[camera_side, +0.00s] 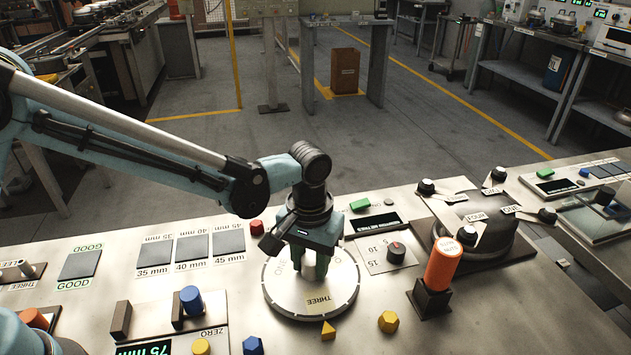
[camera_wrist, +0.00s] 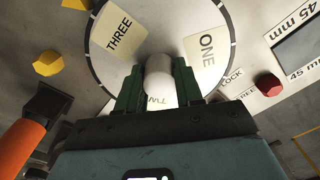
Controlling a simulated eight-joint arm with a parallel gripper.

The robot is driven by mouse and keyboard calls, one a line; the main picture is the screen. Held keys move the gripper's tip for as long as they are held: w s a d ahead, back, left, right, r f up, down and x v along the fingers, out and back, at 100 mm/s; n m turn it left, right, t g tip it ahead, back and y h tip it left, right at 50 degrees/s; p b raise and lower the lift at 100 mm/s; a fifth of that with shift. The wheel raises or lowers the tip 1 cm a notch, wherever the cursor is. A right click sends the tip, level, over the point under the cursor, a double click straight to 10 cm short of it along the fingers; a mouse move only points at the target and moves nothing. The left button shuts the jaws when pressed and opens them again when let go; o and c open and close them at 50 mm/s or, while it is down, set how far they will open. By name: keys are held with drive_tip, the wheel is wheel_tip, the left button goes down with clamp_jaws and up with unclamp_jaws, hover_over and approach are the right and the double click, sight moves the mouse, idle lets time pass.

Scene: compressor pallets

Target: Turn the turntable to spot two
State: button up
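The turntable (camera_side: 283,300) is a pale round disc set in the grey bench, with cards lettered THREE and ONE that read clearly in the wrist view. A third card under my gripper is partly hidden; the letters TW show on it. A pale round knob (camera_wrist: 158,72) stands up from the disc, and it is hidden behind the fingers in the side view. My gripper (camera_side: 315,272) points down over the disc. In the wrist view, its green fingers (camera_wrist: 157,88) sit close against both sides of the knob and look shut on it.
A red knob (camera_wrist: 267,84) stands beside LOCK and FREE labels near the disc. Yellow pieces (camera_side: 388,321) and a blue piece (camera_side: 253,345) lie in front. An orange cylinder (camera_side: 444,263) stands in a dark holder at right. A dial (camera_side: 396,252) sits right of the disc.

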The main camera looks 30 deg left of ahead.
clamp_jaws()
drive_tip(key=shift+m, duration=0.3)
drive_tip(key=m, duration=0.5)
drive_tip(key=shift+m, duration=0.3)
drive_tip(key=m, duration=1.1)
drive_tip(key=shift+m, duration=0.4)
drive_tip(key=m, duration=0.5)
drive_tip(key=shift+m, duration=0.3)
